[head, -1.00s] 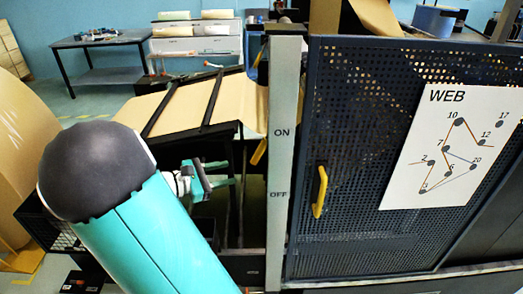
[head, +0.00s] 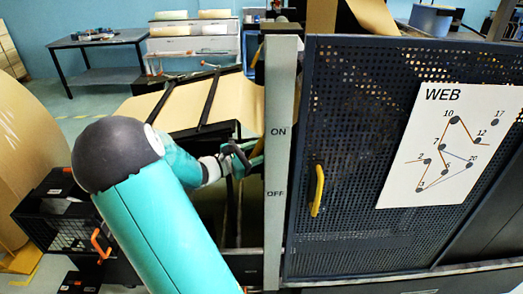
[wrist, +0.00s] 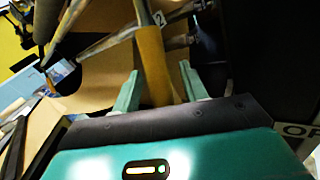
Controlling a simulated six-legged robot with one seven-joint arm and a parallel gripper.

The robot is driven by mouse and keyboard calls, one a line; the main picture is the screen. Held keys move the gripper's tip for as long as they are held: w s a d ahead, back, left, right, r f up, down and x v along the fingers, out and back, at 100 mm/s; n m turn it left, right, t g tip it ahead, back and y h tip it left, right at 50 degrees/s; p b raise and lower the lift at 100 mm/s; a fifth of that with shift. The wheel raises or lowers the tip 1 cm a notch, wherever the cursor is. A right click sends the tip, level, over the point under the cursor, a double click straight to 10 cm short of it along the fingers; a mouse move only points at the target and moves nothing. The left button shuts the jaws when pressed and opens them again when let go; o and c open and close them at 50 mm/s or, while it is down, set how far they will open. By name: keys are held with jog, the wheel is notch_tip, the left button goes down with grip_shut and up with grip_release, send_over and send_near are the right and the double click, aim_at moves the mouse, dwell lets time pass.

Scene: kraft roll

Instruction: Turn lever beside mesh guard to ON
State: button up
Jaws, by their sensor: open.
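The lever has a yellow grip (wrist: 152,62) that shows in the wrist view, running down between my two fingers. In the head view only a little of it shows behind the post (head: 279,165), which carries the labels ON, above, and OFF, below. My gripper (wrist: 160,88) is open, with one finger on each side of the grip. I cannot tell whether either finger touches it. In the head view my gripper (head: 243,158) is just left of the post, at a height between the labels. The mesh guard (head: 345,130) stands shut to the right.
The guard has its own yellow handle (head: 318,190) and a WEB sign (head: 447,145). Brown kraft paper (head: 165,108) runs over black bars behind my arm. A dark crate with an orange handle (head: 100,243) is at lower left. A grey table (head: 105,70) stands far back.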

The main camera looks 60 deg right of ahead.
jog(key=shift+s+d, duration=0.35)
jog(key=shift+d, duration=0.25)
grip_shut()
